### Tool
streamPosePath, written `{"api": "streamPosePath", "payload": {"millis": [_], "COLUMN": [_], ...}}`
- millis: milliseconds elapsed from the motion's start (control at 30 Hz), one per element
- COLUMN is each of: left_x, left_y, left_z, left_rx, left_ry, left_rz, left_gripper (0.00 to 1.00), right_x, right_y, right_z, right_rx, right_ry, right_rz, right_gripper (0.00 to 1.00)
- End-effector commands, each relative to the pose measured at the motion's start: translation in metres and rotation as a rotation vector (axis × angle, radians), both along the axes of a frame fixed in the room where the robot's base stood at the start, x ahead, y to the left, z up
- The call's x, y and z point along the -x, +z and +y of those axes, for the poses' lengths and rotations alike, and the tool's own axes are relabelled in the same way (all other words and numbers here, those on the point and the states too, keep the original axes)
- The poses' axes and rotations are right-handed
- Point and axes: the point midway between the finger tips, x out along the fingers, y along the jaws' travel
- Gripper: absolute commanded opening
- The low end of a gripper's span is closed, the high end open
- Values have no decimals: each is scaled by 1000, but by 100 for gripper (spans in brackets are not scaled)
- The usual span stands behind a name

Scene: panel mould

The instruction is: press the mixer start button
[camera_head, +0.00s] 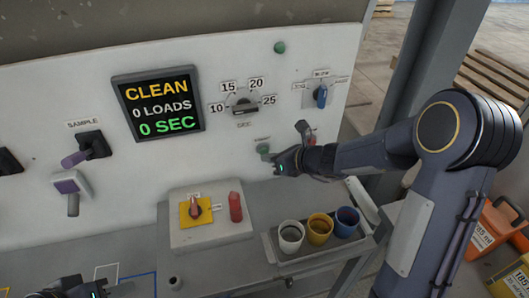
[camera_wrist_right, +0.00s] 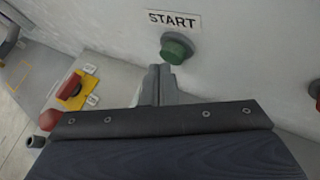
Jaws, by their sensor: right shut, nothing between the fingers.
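The green start button (camera_head: 263,149) is on the white panel, under a label too small to read in the head view. In the right wrist view the same green button (camera_wrist_right: 176,48) sits in a dark collar below a "START" label. My right gripper (camera_wrist_right: 160,75) is shut and empty, its fingertips just below and slightly left of the button in that view. Whether they touch it cannot be told. In the head view my right gripper (camera_head: 276,161) is close by the button's lower right. My left gripper (camera_head: 88,288) is partly visible at the bottom left, away from the button; its fingers are unclear.
A screen (camera_head: 157,103) reads CLEAN, 0 LOADS, 0 SEC. A dial (camera_head: 241,106) and blue selector (camera_head: 320,96) are above. A yellow-plated red switch (camera_head: 195,208) and red knob (camera_head: 235,207) are below, beside a tray (camera_head: 273,246) with three cups.

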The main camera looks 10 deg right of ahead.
Motion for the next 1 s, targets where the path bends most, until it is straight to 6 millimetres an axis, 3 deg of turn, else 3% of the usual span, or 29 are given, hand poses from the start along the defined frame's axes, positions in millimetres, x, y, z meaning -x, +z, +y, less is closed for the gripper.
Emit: {"api": "streamPosePath", "payload": {"millis": [1000], "left_x": [0], "left_y": [2], "left_z": [0], "left_rx": [0], "left_ry": [0], "left_rz": [0], "left_gripper": [36], "right_x": [-9], "right_y": [0], "right_z": [0], "right_rx": [0], "right_ry": [0], "right_rz": [0], "right_gripper": [0]}}
